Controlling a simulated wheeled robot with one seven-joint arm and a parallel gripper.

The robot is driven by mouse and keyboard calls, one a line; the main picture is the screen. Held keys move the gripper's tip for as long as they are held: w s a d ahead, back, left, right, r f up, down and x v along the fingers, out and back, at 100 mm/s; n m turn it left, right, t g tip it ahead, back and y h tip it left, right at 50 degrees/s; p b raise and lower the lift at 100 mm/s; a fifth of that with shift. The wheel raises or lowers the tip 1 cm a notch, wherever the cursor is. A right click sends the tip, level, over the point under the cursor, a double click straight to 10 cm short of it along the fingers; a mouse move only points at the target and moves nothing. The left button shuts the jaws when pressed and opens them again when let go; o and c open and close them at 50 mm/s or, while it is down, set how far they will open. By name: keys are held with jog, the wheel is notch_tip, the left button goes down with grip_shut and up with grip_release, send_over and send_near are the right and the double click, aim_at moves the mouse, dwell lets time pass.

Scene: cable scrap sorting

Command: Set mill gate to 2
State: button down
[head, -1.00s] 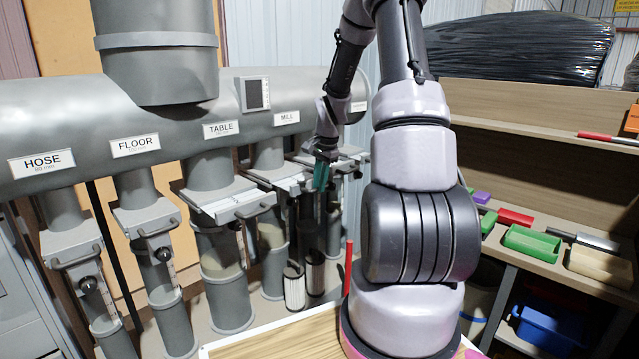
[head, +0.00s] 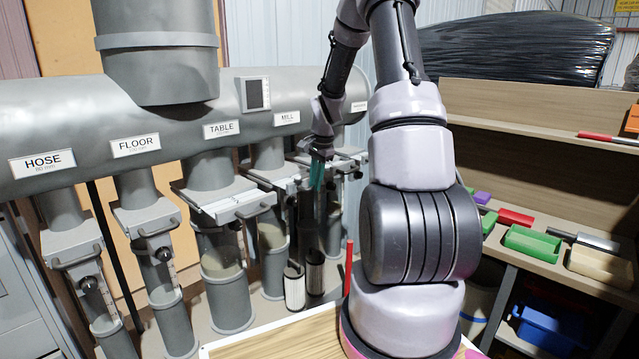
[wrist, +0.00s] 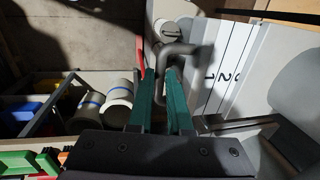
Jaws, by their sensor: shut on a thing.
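The MILL label (head: 286,117) marks a grey pipe on the duct in the head view, with the mill gate (head: 273,175) below it as a flat sliding plate. My gripper (head: 317,176) is at the right end of this gate. In the wrist view, the teal fingers of my gripper (wrist: 160,100) are closed around a dark bent handle (wrist: 178,48). A white scale (wrist: 222,70) with the digits 1 and 2 lies just right of the handle. I cannot tell which mark the gate stands at.
The TABLE gate (head: 240,205) is close on the left, with the FLOOR gate (head: 150,215) and HOSE gate (head: 72,245) beyond. Another gate is close behind my gripper. A shelf with coloured bins (head: 532,243) stands at the right.

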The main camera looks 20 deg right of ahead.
jog(key=shift+w+a, duration=0.15)
jog(key=shift+w, duration=0.5)
jog(key=c, duration=0.8)
grip_release()
jog(key=shift+c, duration=0.2)
notch_tip(320, 180, up, 11)
jog(key=s, duration=0.2)
jog(key=shift+d+f, duration=0.2)
jog(key=shift+d, duration=0.15)
